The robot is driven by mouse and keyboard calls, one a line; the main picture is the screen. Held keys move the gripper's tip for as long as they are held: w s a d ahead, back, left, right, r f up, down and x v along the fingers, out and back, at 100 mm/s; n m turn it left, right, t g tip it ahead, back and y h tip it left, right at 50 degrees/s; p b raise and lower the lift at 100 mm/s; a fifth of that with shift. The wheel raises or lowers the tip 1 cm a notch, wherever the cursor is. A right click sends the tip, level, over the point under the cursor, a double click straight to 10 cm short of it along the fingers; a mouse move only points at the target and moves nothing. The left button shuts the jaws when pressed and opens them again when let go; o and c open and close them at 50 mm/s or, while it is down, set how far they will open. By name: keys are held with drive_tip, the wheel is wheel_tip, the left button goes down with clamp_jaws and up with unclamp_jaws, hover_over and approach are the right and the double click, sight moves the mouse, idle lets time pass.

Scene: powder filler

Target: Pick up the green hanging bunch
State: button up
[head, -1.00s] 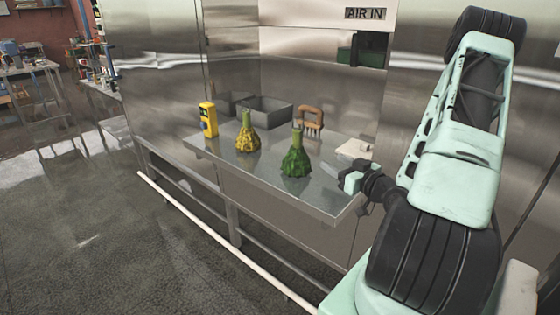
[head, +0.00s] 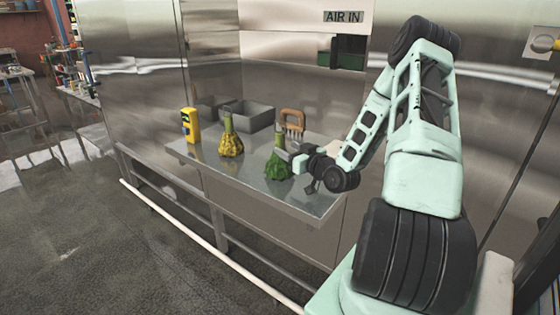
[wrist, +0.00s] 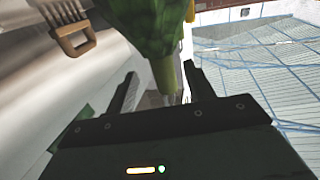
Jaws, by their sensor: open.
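The green hanging bunch (head: 277,168) stands on the metal table (head: 318,207), its pale green neck upward. My gripper (head: 297,170) is close at its right side in the head view and partly overlaps it. In the wrist view the leafy green bunch (wrist: 150,24) fills the top middle. Its neck reaches down between the two open fingers of my gripper (wrist: 161,80). I cannot tell whether a finger touches it. The neck's lower end is partly hidden near the gripper body.
A yellow bunch (head: 230,144) and a yellow box (head: 190,126) stand to the left on the table. Steel walls close off the back.

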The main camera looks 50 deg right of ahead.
sight(283, 147)
drive_tip(key=w, duration=0.1)
drive_tip(key=w+p, duration=0.1)
drive_tip(key=w, duration=0.2)
drive_tip(key=shift+w+d+f, duration=0.1)
drive_tip(key=shift+w+d, duration=0.15)
drive_tip(key=shift+w, duration=0.05)
clamp_jaws()
